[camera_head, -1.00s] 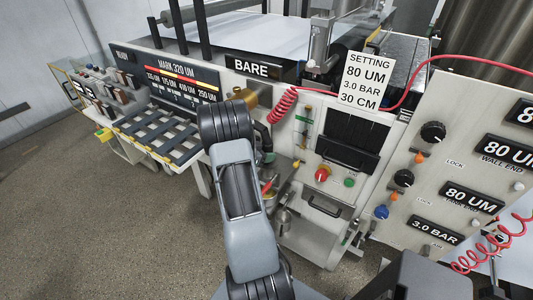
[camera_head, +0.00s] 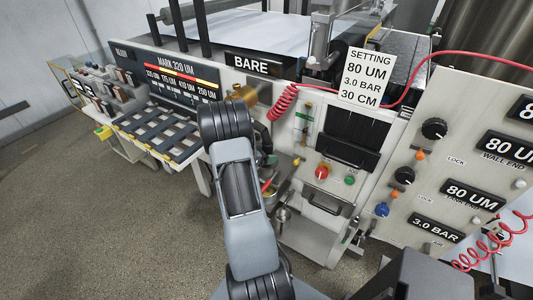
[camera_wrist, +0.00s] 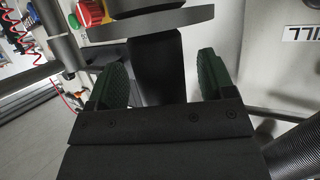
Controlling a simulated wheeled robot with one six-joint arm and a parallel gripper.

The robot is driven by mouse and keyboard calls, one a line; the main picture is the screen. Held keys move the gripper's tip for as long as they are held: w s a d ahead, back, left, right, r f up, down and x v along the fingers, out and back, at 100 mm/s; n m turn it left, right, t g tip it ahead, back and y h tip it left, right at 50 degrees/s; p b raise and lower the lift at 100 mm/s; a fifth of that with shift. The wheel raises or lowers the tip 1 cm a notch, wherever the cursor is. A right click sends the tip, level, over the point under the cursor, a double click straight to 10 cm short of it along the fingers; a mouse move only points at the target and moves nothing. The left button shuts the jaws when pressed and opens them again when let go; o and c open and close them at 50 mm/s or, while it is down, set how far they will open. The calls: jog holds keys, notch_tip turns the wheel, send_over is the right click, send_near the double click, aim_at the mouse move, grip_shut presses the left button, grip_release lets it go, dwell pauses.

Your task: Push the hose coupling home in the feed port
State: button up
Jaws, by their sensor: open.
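In the wrist view my gripper (camera_wrist: 163,62) is open, with one green-padded finger on each side of a dark cylindrical piece (camera_wrist: 158,75). A wide grey round flange (camera_wrist: 150,24) sits at the piece's far end, beyond the fingertips. This may be the hose coupling, but I cannot tell for sure. A ribbed dark hose (camera_wrist: 292,150) runs at the lower right. I cannot make out the feed port or how deep the coupling sits. In the head view my arm hides the gripper.
The coating machine's front has a red knob (camera_head: 322,172) and a green button (camera_head: 350,179). A coiled red air line (camera_head: 284,103) hangs beside a setting card (camera_head: 368,75). A tilted control panel (camera_head: 440,150) stands at the right. The floor (camera_head: 110,230) at the left is clear.

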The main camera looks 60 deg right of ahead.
jog(key=shift+a, duration=0.1)
jog(key=b+v, duration=0.2)
jog(key=v, duration=1.1)
jog(key=shift+w+a+r, duration=0.2)
jog(key=shift+w+a, duration=0.05)
